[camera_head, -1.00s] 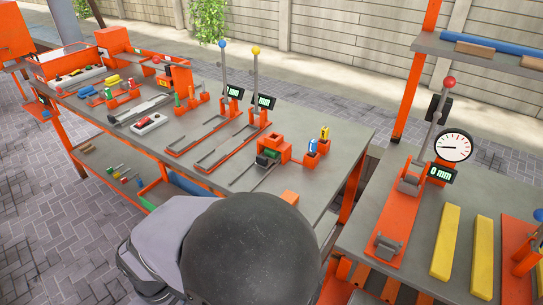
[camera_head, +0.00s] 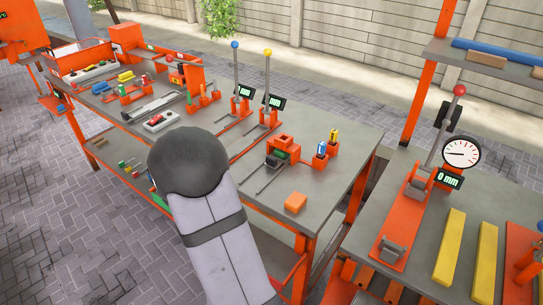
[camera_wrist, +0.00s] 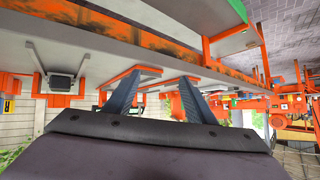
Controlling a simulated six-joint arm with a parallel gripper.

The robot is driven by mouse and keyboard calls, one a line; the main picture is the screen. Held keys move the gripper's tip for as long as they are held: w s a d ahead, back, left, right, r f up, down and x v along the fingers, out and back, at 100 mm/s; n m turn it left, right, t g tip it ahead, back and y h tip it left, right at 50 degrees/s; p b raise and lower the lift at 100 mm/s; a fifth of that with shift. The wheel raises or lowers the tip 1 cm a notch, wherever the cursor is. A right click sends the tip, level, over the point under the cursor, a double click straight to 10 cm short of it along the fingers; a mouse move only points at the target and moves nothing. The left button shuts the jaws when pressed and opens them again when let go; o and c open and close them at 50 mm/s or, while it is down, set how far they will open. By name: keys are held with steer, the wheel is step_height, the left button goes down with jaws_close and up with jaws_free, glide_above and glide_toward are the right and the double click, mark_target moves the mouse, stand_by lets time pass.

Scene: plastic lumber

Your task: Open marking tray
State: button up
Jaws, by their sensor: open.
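My gripper (camera_wrist: 169,80) is open and empty in the wrist view, its two dark fingers apart with orange-edged bench parts behind them. In the head view the gripper itself is hidden behind my arm. I cannot tell for certain which thing is the marking tray. Small coloured pieces (camera_head: 128,165) lie on the lower shelf under the main bench. A green-edged strip (camera_head: 158,201) shows on that shelf, partly hidden by my arm. A grey panel with a green edge (camera_wrist: 218,42) shows at the upper right of the wrist view.
The grey bench top (camera_head: 335,180) carries blue-knobbed (camera_head: 236,70) and yellow-knobbed levers (camera_head: 268,80), an orange block (camera_head: 295,202) and several fixtures. A second bench with a dial gauge (camera_head: 461,153) and yellow bars (camera_head: 449,246) stands right. Paved floor (camera_head: 60,225) is open at left.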

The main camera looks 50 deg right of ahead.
mark_target(270, 159)
steer(key=s+d+m+g+h, duration=0.1)
steer(key=s+d, duration=0.1)
steer(key=d, duration=0.1)
steer(key=s+d+m+g+h, duration=0.1)
steer(key=d, duration=0.2)
steer(key=s+d+m+g+h, duration=0.1)
steer(key=s+d, duration=0.1)
steer(key=d, duration=0.1)
steer(key=shift+s+d+r+m, duration=0.25)
steer(key=shift+s+r+m, duration=0.05)
steer(key=shift+s+r, duration=0.1)
steer(key=s+d+g, duration=0.1)
steer(key=s, duration=0.1)
steer(key=s+d+m+g+h, duration=0.1)
steer(key=s+d, duration=0.1)
steer(key=s+d+m+g+h, duration=0.1)
steer(key=s+g, duration=0.1)
steer(key=shift+s+d+r+p, duration=0.1)
steer(key=shift+d+r+p, duration=0.05)
steer(key=shift+d+p, duration=0.2)
steer(key=shift+p+x, duration=0.55)
steer(key=shift+x, duration=3.05)
